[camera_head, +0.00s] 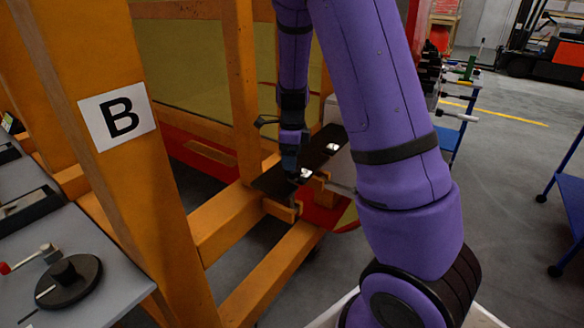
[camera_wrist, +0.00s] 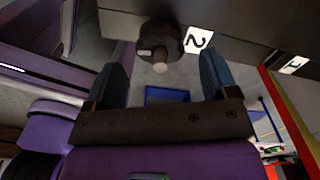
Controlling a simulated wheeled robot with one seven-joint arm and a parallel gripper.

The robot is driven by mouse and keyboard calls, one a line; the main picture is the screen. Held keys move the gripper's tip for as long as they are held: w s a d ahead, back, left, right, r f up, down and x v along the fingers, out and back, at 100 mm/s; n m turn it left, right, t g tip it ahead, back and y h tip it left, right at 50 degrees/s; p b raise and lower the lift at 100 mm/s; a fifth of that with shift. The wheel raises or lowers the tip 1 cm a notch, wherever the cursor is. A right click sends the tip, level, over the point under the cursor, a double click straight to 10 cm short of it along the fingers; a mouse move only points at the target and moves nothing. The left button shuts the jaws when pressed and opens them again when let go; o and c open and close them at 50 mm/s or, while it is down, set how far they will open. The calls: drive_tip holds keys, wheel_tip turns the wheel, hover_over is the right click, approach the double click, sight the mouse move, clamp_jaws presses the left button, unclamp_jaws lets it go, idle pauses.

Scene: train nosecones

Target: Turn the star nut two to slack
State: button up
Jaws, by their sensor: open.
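The star nut two (camera_wrist: 162,38) is a dark round knob with a pale stub, beside a white label "2" (camera_wrist: 198,40) on the underside or face of a dark panel (camera_wrist: 240,52). My gripper (camera_wrist: 166,60) is open, with one finger on each side of the knob in the wrist view. I cannot tell whether either finger touches it. In the head view my gripper (camera_head: 291,168) is at the near end of the dark panel (camera_head: 318,155), and the nut is hidden there.
A label "1" (camera_wrist: 293,64) is at the right in the wrist view. Orange frame beams (camera_head: 228,222) surround the panel on the left and below. A grey bench (camera_head: 75,262) with a black dial (camera_head: 68,281) stands at left. Open floor (camera_head: 495,190) lies right.

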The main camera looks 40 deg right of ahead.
sight(293, 173)
drive_tip(key=shift+f, duration=2.1)
drive_tip(key=c, duration=0.9)
